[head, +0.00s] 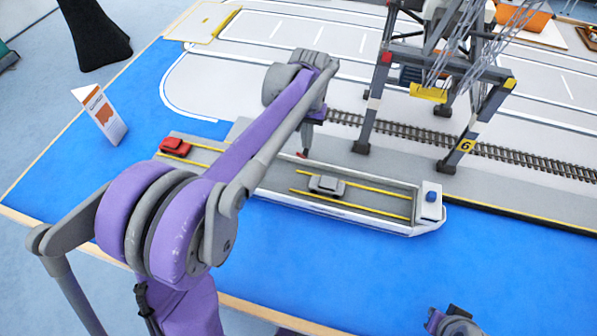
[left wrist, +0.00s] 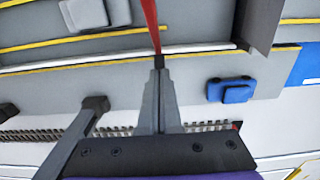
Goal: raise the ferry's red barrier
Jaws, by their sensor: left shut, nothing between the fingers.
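The ferry (head: 375,198) lies along the quay with a grey deck, yellow lane lines and a grey car (head: 327,185) on it. My left gripper (head: 303,152) points down over the ferry's quay-side edge, partly behind my own forearm. In the left wrist view its fingers (left wrist: 160,63) are shut with nothing between them. The red barrier (left wrist: 152,22) shows there as a thin bar from the top edge down to the fingertips. I cannot tell whether they touch. In the head view only a small red bit shows by the fingertips.
A gantry crane (head: 374,100) stands on rails right of my left gripper. A red car (head: 175,147) sits at the ferry's left end. A blue car (left wrist: 230,90) is on the quay in the left wrist view. A white sign (head: 101,115) stands at left. Blue water surface lies open in front.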

